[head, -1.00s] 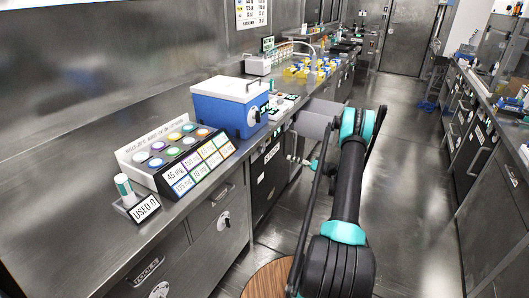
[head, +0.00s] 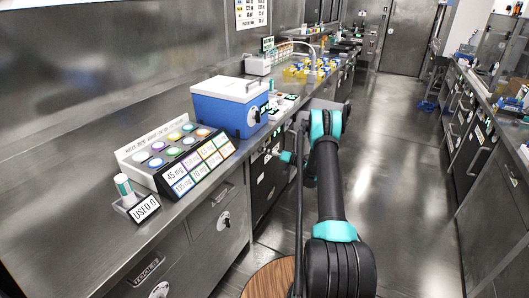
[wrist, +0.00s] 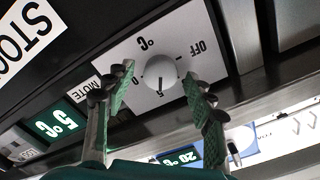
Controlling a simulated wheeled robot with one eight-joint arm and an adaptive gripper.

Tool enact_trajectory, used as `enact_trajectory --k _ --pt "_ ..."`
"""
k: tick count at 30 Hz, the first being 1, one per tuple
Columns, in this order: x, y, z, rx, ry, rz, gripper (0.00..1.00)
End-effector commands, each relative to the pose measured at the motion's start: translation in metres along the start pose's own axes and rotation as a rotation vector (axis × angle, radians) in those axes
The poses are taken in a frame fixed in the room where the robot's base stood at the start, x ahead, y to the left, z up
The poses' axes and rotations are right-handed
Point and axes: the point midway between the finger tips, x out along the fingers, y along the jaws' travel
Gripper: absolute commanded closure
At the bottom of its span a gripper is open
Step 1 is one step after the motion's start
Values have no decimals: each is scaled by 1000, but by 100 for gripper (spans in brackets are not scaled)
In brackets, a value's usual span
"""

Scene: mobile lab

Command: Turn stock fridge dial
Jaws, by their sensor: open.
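My gripper (wrist: 157,88) is open, with one green-padded finger on each side of the knob in the picture. I cannot tell whether the pads touch it or how deep they reach. The stock sign (wrist: 25,35) is at the upper left, and a green display (wrist: 56,122) reads 5 °C. In the head view the dark fridge front (head: 268,185) is partly behind my arm.
A blue cooler box (head: 228,108) and a rack of coloured round lids (head: 178,150) stand on the steel counter (head: 75,240). A used-item holder (head: 135,195) is at its near end. The aisle floor (head: 400,180) to the right is clear. A 20 °C display (wrist: 182,156) is low in the wrist view.

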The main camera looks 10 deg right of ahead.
Motion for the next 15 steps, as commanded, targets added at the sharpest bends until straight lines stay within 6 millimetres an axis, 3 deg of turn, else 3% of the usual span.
enact_trajectory --k 12,15 --pt "8 0 0 0 1 1 45" --pt "8 0 0 0 0 1 58"
